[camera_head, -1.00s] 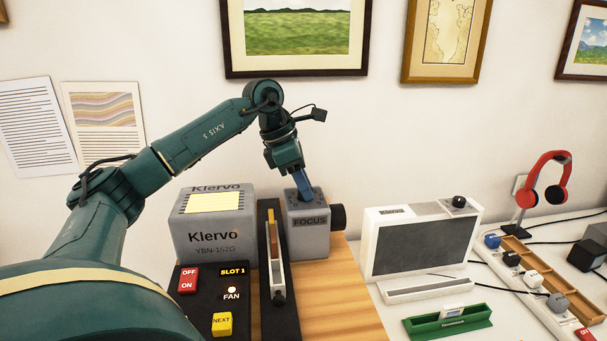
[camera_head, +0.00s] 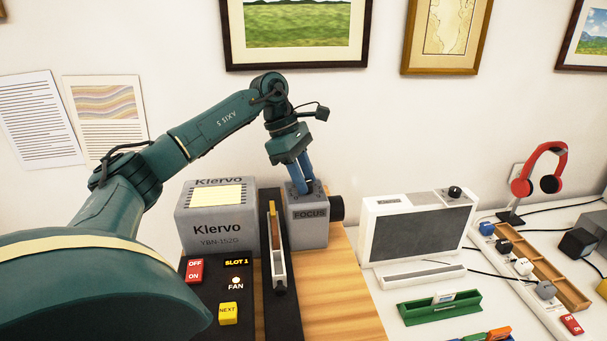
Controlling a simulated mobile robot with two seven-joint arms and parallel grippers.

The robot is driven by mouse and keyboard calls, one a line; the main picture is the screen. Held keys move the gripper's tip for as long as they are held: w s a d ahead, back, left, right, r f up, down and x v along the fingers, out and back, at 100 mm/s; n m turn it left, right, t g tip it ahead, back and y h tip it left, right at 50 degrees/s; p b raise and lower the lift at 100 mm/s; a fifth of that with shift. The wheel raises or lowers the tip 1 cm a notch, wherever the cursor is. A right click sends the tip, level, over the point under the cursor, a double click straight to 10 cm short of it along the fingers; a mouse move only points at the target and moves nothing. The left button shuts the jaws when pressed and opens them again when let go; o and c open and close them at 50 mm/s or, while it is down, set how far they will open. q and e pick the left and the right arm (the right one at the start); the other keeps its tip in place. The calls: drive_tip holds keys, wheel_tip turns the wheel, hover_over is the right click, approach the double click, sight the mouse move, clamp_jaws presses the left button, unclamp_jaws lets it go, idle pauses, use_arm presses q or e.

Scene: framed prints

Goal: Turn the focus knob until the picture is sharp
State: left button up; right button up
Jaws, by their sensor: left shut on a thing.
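The grey projector body (camera_head: 217,220) marked Klervo stands at centre left, with the grey FOCUS block (camera_head: 307,232) to its right. A dark lens (camera_head: 337,208) sticks out of the block's right side. My left gripper (camera_head: 306,190) points down onto the top of the FOCUS block. Its two blue fingers are shut on the focus knob, which they mostly hide. A landscape picture (camera_head: 306,25) in a dark frame hangs on the wall above, its top cut off. My right gripper is not in view.
A slide holder (camera_head: 277,250) stands left of the FOCUS block, by the control panel (camera_head: 253,300) with its buttons. A white device with a dark screen (camera_head: 420,243), a green tray (camera_head: 440,308), a power strip (camera_head: 540,300) and red headphones (camera_head: 560,165) are at right.

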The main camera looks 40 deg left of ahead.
use_arm(q)
drive_tip(key=o, duration=1)
drive_tip(key=shift+c, duration=0.2)
drive_tip(key=v, duration=1.3)
drive_tip(key=shift+d+r, duration=0.1)
drive_tip(key=shift+d, duration=0.05)
